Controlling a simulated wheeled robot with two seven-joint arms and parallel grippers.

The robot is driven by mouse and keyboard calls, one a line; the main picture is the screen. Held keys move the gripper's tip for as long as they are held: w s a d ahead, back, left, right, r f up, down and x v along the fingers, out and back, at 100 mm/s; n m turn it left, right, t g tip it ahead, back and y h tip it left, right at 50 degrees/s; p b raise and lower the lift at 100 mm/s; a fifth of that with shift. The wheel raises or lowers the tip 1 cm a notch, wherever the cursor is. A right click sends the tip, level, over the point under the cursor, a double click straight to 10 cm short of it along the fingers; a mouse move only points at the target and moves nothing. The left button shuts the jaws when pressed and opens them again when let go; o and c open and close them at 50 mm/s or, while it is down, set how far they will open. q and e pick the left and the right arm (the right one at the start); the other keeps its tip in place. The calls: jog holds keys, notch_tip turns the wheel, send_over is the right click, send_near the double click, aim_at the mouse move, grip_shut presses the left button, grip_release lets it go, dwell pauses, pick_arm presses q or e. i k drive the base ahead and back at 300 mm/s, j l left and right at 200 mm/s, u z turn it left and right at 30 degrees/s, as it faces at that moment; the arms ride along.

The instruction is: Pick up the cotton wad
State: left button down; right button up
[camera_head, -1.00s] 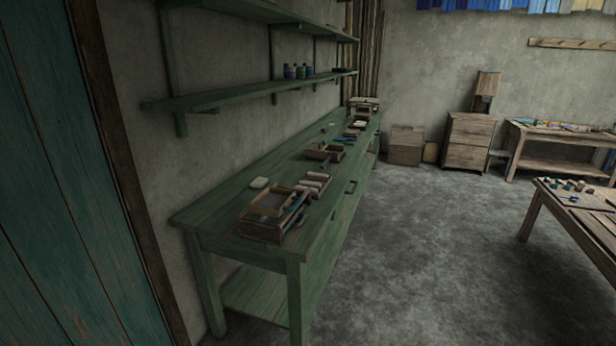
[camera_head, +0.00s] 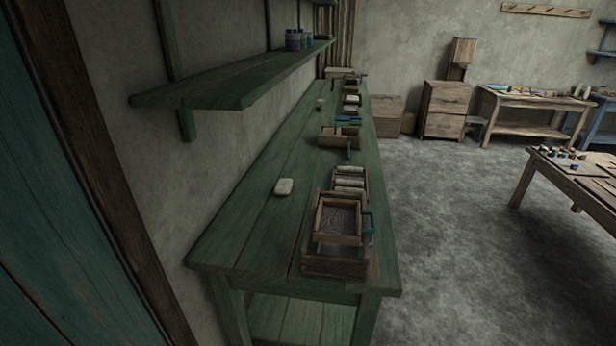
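A small off-white rounded pad (camera_head: 284,187) lies flat on the green bench (camera_head: 262,232), left of the wooden boxes. It may be the cotton wad, but I cannot tell for sure at this distance. Pale rolled pieces (camera_head: 349,182) lie in a tray just behind the nearest box. Another small pale item (camera_head: 321,102) sits farther back on the bench. Neither of my grippers shows in the head view.
A wooden box with a framed screen (camera_head: 338,222) and a blue handle (camera_head: 369,223) stands at the bench's near end. A green shelf (camera_head: 225,85) overhangs the bench's left side. Grey floor (camera_head: 455,240) is clear to the right. A wooden table (camera_head: 575,185) stands at far right.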

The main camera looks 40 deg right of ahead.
aim_at(284, 187)
jog(key=i+l, duration=0.25)
jog(key=i, duration=0.25)
jog(key=i+l, duration=0.2)
jog(key=i, duration=0.25)
jog(key=u, duration=0.05)
